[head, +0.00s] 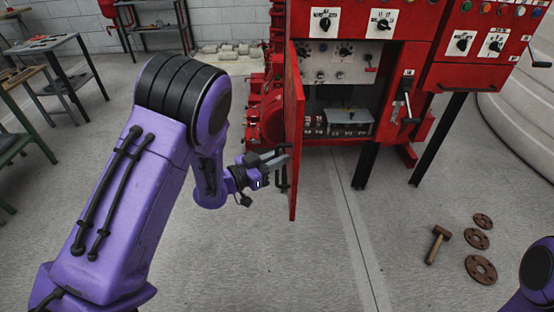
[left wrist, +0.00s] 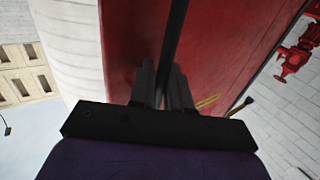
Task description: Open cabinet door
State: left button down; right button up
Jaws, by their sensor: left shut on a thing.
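The red cabinet door (head: 294,140) stands swung out from the red cabinet (head: 410,30), seen nearly edge-on in the head view. The cabinet interior (head: 338,90) shows, with dials, a switch and a grey box. My left gripper (head: 280,160) is at the outer face of the door, shut on its dark handle (head: 284,166). In the left wrist view the gripper fingers (left wrist: 163,88) are on both sides of the dark handle bar (left wrist: 174,40), with the red door face (left wrist: 135,45) behind. My right gripper is not in view; only a purple part of my right arm shows at lower right.
A hammer (head: 437,244) and rusty flanges (head: 480,268) lie on the floor at right. Cabinet legs (head: 437,138) stand right of the door. Work tables (head: 50,45) are at far left. The floor in front of the door is clear.

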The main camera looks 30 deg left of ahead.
pick_arm(q)
jog(key=shift+a, duration=0.1)
jog(key=c, duration=1.4)
grip_release()
jog(key=shift+r, duration=0.1)
jog(key=shift+o, duration=0.6)
jog(key=shift+w, duration=0.15)
jog(key=b+v, duration=0.2)
jog(key=v, duration=0.8)
jog(key=shift+s+a, duration=0.15)
jog(key=shift+s, duration=0.1)
